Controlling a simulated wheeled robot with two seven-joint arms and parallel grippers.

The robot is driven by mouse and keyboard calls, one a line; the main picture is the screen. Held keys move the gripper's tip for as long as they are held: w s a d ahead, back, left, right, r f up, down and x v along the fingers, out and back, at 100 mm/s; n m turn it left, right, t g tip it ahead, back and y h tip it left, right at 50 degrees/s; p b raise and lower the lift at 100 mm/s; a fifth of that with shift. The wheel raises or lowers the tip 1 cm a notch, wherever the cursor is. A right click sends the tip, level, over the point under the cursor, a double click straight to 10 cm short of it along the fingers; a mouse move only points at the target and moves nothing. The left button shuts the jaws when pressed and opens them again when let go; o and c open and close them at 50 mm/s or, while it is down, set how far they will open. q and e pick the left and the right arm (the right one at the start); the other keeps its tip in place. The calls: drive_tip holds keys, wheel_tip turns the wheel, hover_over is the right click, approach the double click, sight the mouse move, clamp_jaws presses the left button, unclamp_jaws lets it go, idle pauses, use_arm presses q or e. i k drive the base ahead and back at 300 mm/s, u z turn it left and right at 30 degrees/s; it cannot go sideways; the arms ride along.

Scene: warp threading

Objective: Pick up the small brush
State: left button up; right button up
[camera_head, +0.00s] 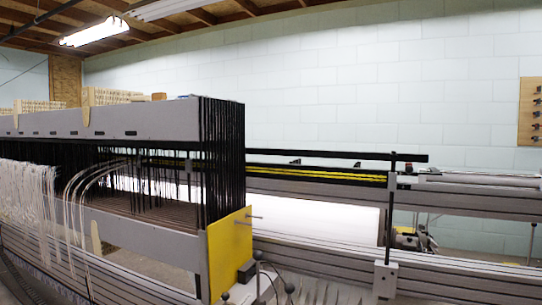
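I cannot make out a small brush for certain in the head view. A small orange-brown block (158,97) lies on top of the grey frame of the threading machine (120,122), too small to identify. Neither of my grippers is in view.
White threads (30,190) hang at the machine's left front. Dark vertical strips (222,160) and a yellow end plate (230,252) close its right end. Levers with dark knobs (258,255) stick up at the bottom. Long grey rails (470,203) run right, before a pale block wall (400,90).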

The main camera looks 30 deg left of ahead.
sight(141, 98)
drive_tip(key=u, duration=1.85)
